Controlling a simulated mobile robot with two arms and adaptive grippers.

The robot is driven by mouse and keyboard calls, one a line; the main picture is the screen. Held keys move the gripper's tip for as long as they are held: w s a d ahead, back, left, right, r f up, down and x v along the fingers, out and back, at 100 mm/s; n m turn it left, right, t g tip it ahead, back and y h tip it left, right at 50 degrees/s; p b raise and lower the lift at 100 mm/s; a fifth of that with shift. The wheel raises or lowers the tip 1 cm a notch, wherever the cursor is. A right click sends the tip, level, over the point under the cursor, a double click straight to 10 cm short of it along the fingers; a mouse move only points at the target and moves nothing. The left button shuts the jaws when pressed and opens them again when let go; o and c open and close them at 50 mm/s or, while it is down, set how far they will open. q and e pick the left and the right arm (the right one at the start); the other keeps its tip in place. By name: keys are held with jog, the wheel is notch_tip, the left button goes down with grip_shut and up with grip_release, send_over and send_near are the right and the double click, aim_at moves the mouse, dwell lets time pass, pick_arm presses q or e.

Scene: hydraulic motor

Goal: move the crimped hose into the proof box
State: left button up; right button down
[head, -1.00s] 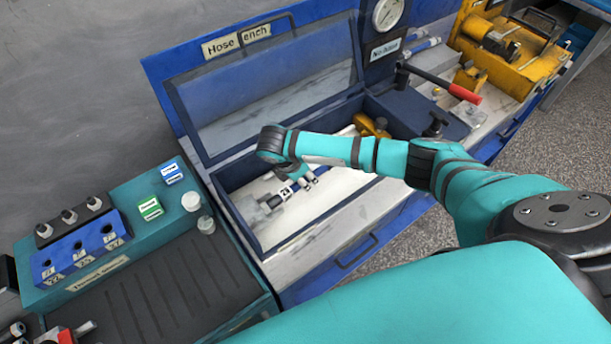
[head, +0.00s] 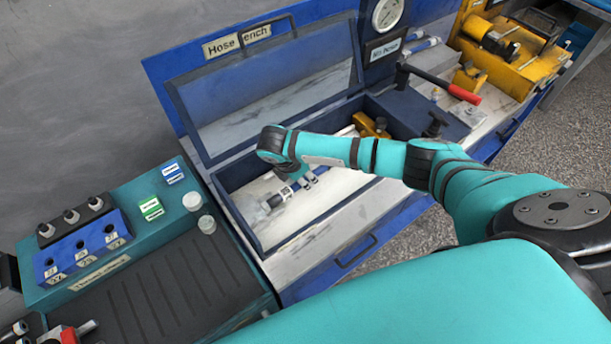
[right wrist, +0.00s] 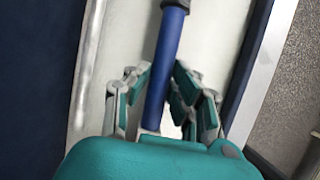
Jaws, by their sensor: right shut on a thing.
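The proof box (head: 252,237) is the dark blue open box on the hose bench, with its clear-paned lid (head: 275,90) raised at the back. My right arm reaches over it from the right. My right gripper (head: 284,194) is low within the box walls, over the pale floor. In the right wrist view, my right gripper (right wrist: 161,92) is shut on the blue crimped hose (right wrist: 166,62), which runs lengthwise between the fingers and has a dark end at the top. The hose is mostly hidden by the gripper in the head view. My left gripper is not in view.
A yellow fitting (head: 371,124) is at the box's far right end. A red-handled lever (head: 463,94) and a gauge (head: 388,13) are beyond it. A teal stand with a blue block (head: 82,250), small boxes and a ribbed tray (head: 165,295) is at left.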

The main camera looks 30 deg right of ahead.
jog(key=shift+f, duration=0.4)
jog(key=c, duration=1.1)
grip_release()
jog(key=v, duration=1.2)
jog(key=shift+s+d, duration=0.1)
